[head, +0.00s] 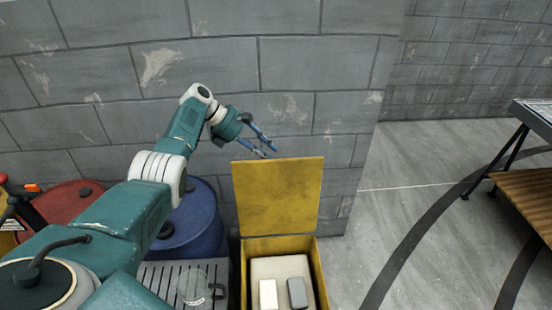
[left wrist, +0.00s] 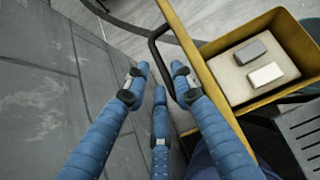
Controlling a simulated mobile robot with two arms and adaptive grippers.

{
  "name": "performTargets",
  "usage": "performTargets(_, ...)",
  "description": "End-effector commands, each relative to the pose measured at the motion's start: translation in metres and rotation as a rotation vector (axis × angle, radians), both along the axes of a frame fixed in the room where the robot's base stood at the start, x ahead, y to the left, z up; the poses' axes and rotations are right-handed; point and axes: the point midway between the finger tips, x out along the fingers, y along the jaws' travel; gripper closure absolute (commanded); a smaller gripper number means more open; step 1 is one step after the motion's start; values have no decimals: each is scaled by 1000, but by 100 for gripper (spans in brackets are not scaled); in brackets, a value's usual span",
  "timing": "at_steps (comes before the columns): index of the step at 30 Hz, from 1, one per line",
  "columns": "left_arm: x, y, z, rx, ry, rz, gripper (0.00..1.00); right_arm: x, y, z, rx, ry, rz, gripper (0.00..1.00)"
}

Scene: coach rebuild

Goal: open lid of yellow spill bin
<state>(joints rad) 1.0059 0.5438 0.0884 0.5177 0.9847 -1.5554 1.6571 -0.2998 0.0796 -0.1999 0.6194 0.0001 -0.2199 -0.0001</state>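The yellow spill bin (head: 282,243) stands on the floor near the block wall, and it also shows in the left wrist view (left wrist: 303,40). Its yellow lid (head: 278,197) stands up about vertical along the bin's back edge, so the bin is open. In the left wrist view the lid (left wrist: 193,50) is nearly edge-on, with a black handle (left wrist: 153,45) on its outer side. My left gripper (head: 270,148) is just above the lid's top edge in the head view. Its blue fingers (left wrist: 162,78) are spread and empty, on the wall side of the lid. Contact with the lid cannot be told.
Inside the bin a white block (head: 268,294) and a grey block (head: 297,293) lie on a beige surface. A blue drum (head: 195,225) and a red drum (head: 72,205) stand left. A slatted grey platform (head: 160,285) is beside the bin.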

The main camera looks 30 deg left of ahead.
Motion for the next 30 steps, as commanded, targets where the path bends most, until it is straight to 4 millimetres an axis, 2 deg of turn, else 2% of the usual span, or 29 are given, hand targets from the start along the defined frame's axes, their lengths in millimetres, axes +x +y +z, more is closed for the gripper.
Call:
performTargets(3, -10, 17, 18, 3, 2, 1, 76, 0, 0, 0, 0, 0, 0, 60)
performTargets(9, -21, 34, 37, 1, 5, -1, 76, 0, 0, 0, 0, 0, 0, 60)
performTargets(30, -24, 38, 45, 0, 4, -1, 76, 0, 0, 2, 0, 0, 0, 60)
